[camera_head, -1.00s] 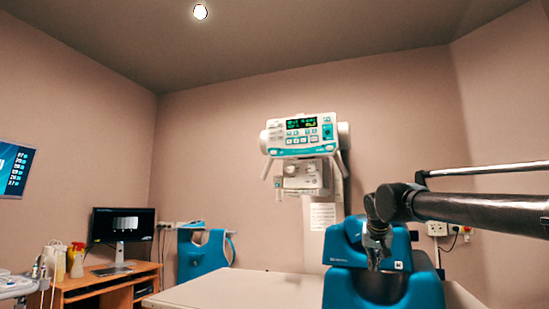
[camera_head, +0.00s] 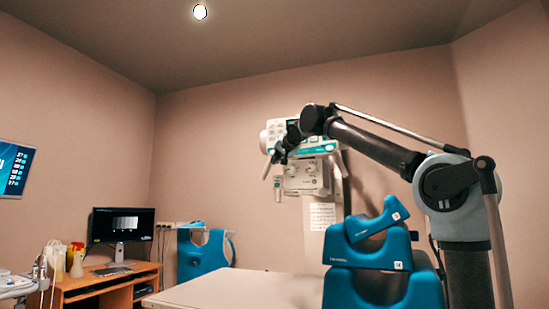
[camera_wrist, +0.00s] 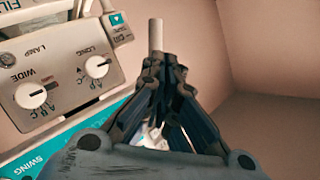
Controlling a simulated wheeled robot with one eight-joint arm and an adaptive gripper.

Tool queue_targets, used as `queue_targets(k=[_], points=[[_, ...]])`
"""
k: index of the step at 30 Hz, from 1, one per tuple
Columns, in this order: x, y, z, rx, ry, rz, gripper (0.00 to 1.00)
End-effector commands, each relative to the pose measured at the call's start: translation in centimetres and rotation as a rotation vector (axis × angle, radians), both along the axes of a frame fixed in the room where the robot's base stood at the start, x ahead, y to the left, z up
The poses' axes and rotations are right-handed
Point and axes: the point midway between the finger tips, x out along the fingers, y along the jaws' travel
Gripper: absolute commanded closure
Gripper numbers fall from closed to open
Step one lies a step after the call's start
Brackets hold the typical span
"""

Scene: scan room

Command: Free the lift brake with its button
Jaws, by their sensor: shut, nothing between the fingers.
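The x-ray tube head (camera_head: 272,136) hangs at the back wall, with a collimator box (camera_head: 308,178) below it. My gripper (camera_head: 279,157) is in front of the head's left side and hides part of its panel. In the wrist view my gripper (camera_wrist: 166,62) is shut and empty. Left of it is the collimator's face, upside down, with two white knobs (camera_wrist: 97,66) and a small teal-marked part (camera_wrist: 115,20). A pale bar (camera_wrist: 156,34) shows just past the fingertips; I cannot tell if they touch. I cannot make out which control is the lift brake button.
A white table (camera_head: 235,292) lies below, with blue padded supports (camera_head: 365,255) at its right end. A wooden desk (camera_head: 105,284) with a monitor (camera_head: 122,225) stands at the left. A blue chair-like piece (camera_head: 203,255) stands by the back wall. The air left of the tube head is clear.

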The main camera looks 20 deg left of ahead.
Motion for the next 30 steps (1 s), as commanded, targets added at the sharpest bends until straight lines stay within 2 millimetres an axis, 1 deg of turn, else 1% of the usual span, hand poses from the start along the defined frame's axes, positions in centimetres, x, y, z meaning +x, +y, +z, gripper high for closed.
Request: queue_targets(k=[1,3,6,8,12,22,26,30], points=[[-0.4,1.6,1.2,0.023,-0.009,0.023,1.0],[-0.8,3.1,2.4,0.051,-0.018,0.046,1.0],[-1.3,4.5,3.5,0.078,-0.026,0.069,1.0],[-1.4,4.9,3.9,0.086,-0.028,0.076,1.0],[-1.5,5.1,4.1,0.093,-0.029,0.081,1.0],[-1.3,5.1,4.1,0.092,-0.028,0.08,1.0],[-0.7,5.0,4.0,0.092,-0.027,0.08,1.0],[0.5,4.9,4.0,0.092,-0.027,0.079,1.0]])
